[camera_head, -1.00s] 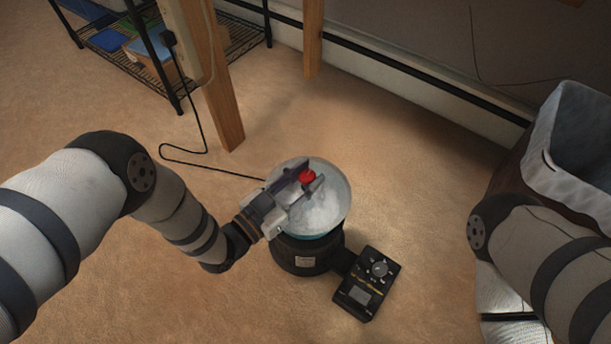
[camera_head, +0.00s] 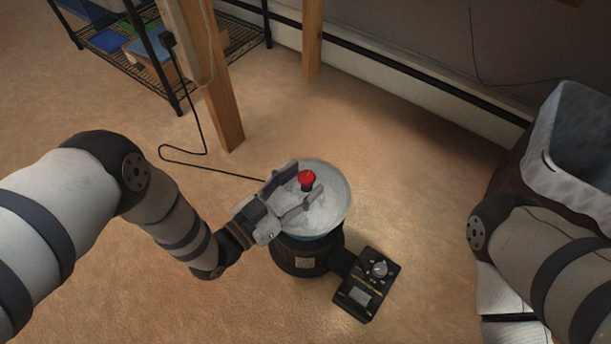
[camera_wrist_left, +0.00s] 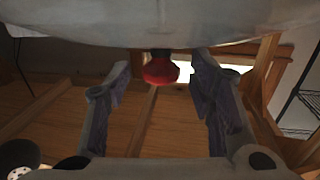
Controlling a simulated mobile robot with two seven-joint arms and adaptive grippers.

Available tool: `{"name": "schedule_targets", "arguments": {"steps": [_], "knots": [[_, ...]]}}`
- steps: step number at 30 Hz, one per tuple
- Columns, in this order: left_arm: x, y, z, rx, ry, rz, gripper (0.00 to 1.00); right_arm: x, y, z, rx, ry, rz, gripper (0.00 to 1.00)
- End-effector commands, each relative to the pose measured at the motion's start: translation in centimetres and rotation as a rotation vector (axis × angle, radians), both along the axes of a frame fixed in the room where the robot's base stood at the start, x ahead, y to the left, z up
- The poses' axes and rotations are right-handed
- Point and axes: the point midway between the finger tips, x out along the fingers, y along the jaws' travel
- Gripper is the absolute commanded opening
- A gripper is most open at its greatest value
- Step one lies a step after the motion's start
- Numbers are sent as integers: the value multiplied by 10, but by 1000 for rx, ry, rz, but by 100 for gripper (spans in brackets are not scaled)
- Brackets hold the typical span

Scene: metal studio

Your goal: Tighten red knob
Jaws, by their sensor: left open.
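The red knob (camera_head: 307,177) stands on a dark stem at the middle of the round, pale, glassy lid (camera_head: 325,213) of a black-based machine (camera_head: 303,255). My left gripper (camera_head: 305,187) is open above the lid, its two fingers pointing toward the knob, one on either side of its near edge. In the left wrist view the red knob (camera_wrist_left: 160,70) shows between the spread fingertips with clear gaps on both sides, so it is not gripped. My right gripper is out of the picture; only part of my right arm shows.
A black control box (camera_head: 367,284) with a dial lies on the carpet beside the machine. A wire shelf (camera_head: 235,40) stands at back left, a lined bin (camera_head: 570,140) at right.

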Motion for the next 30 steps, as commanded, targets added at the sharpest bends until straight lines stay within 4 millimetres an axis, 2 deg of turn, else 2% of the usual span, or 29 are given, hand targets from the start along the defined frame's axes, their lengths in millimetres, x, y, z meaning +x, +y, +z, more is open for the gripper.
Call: {"name": "schedule_targets", "arguments": {"steps": [6,12,27,29,30], "knots": [[-42,43,-1,2,4,3,49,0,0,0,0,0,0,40],[-67,69,0,1,1,3,49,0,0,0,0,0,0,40],[-71,73,0,1,0,2,49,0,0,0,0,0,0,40],[-76,73,-7,14,34,10,49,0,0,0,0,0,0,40],[-84,75,-19,38,94,23,49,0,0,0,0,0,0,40]]}}
